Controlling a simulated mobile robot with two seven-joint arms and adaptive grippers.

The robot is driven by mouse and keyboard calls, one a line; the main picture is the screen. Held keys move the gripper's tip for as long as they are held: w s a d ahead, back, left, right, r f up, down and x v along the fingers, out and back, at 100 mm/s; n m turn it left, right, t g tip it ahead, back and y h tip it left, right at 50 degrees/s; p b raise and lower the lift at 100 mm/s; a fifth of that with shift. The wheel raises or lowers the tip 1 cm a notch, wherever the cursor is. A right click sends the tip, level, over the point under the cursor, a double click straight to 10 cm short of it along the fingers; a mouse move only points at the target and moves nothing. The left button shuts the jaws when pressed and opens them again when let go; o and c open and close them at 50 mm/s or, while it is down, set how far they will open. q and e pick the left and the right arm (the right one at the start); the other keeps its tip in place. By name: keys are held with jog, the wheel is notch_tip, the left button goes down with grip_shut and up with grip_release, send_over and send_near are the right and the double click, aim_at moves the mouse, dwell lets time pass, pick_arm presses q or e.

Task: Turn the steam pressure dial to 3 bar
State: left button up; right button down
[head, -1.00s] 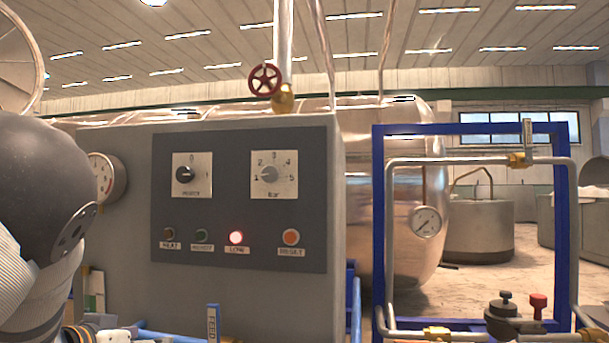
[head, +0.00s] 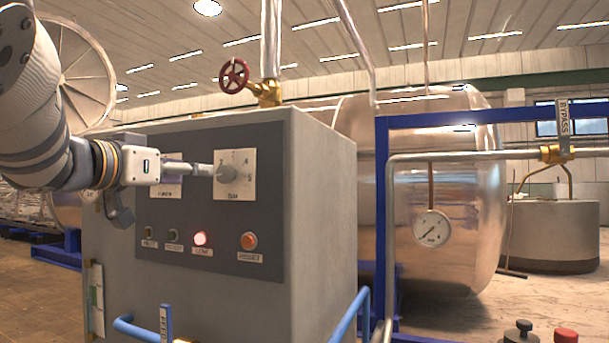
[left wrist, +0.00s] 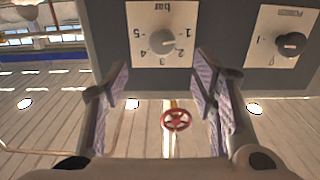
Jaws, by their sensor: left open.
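The steam pressure dial (head: 228,173) is a grey knob on a white plate marked "bar", on the dark panel of the grey cabinet. It also shows upside down in the left wrist view (left wrist: 162,42), with numbers 1 to 5 around it. Which number its pointer marks is too small to tell. My left gripper (head: 210,170) reaches in from the left in front of the panel, its tips close to the dial. In the left wrist view the gripper (left wrist: 162,72) is open and empty, its two fingers apart, with the dial seen between and beyond the tips. My right gripper is out of view.
A second, black knob (left wrist: 291,44) sits beside the dial, partly hidden by my arm in the head view. A red valve wheel (head: 233,75) stands above the cabinet. A blue frame (head: 382,220) with pipes stands at right.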

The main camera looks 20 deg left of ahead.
aim_at(223, 174)
pick_arm(q)
jog(key=w, duration=1.1)
jog(key=shift+w+d+f, duration=0.1)
jog(key=shift+w+d, duration=0.1)
jog(key=shift+d, duration=0.1)
jog(key=c, duration=1.1)
